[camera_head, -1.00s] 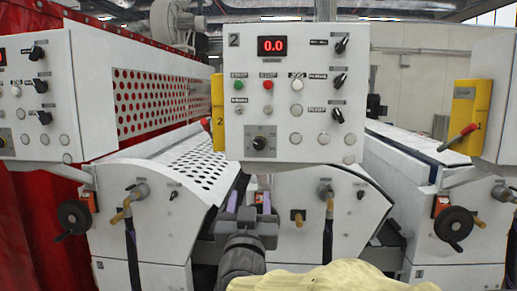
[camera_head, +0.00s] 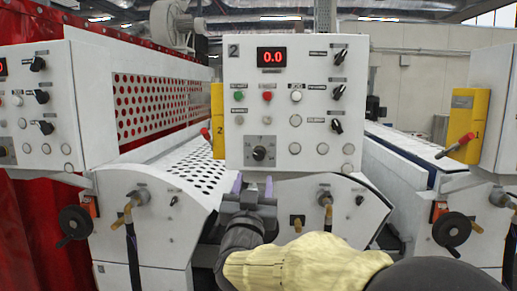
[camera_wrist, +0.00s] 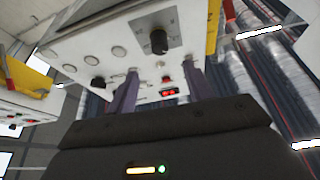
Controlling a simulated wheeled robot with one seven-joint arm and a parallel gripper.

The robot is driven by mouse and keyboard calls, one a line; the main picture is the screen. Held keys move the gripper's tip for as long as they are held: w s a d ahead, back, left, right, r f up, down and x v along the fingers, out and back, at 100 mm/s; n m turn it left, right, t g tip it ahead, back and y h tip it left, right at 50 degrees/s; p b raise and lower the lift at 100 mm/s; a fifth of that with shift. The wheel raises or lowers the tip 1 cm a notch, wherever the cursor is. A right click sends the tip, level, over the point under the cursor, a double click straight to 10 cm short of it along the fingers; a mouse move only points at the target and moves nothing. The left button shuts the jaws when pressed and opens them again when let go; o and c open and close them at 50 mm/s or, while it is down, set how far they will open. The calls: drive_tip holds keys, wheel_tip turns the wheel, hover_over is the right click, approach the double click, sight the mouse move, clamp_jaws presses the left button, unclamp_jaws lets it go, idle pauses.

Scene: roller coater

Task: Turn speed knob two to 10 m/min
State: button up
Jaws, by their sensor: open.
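The panel marked 2 (camera_head: 290,60) is a white box with a red display (camera_head: 271,57) reading 0.0. The speed knob (camera_head: 259,153) is black, on a grey scale plate at the panel's lower left. It also shows in the wrist view (camera_wrist: 158,41), upper middle, beyond my fingertips. The scale numbers are too small to read. My gripper (camera_head: 253,184) is open and empty, just below the knob in the head view. Its two purplish fingers are apart and not around the knob. The wrist view shows the gripper (camera_wrist: 160,85) with a gap between the fingers.
Several buttons and black selector knobs (camera_head: 340,55) share the panel. A yellow box (camera_head: 217,120) is at its left edge. Perforated white covers (camera_head: 200,165) lie to the left. Handwheels (camera_head: 75,222) stick out lower down.

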sight(258, 157)
drive_tip(key=p+x, duration=0.5)
drive_tip(key=x, duration=0.6)
drive_tip(key=shift+w, duration=0.15)
drive_tip(key=c, duration=1)
